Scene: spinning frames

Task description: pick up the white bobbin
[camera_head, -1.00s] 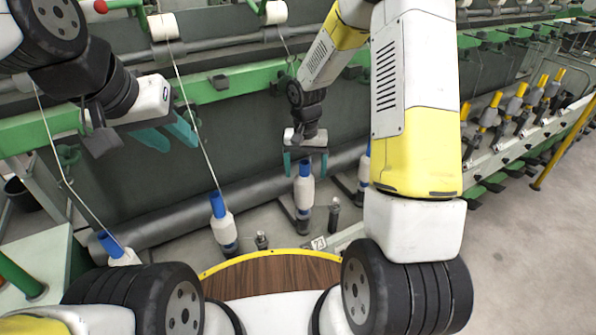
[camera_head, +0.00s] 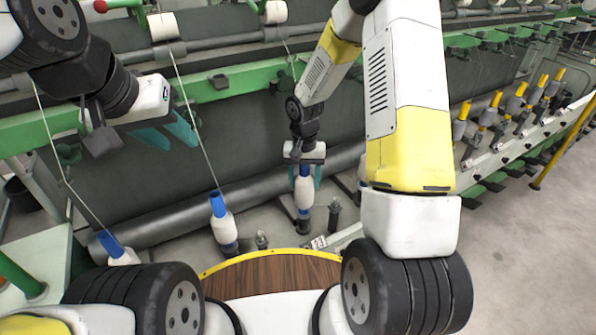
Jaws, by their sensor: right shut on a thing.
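The white bobbin (camera_head: 303,192) with a blue tube top stands upright on its spindle in the middle of the head view, just beyond the round wooden top. My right gripper (camera_head: 304,175) comes down over it from above, its teal fingers on either side of the bobbin's upper part, and is shut on it. The bobbin's lower end still shows at the spindle base. My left gripper (camera_head: 168,138) is open and empty at the upper left, in front of the green rail.
Another white bobbin (camera_head: 222,222) with a blue tube stands to the left, a thread rising from it. One more (camera_head: 122,256) is at the lower left. A bobbin at the right is mostly hidden behind my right arm. Several yellow-topped bobbins (camera_head: 515,103) stand far right.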

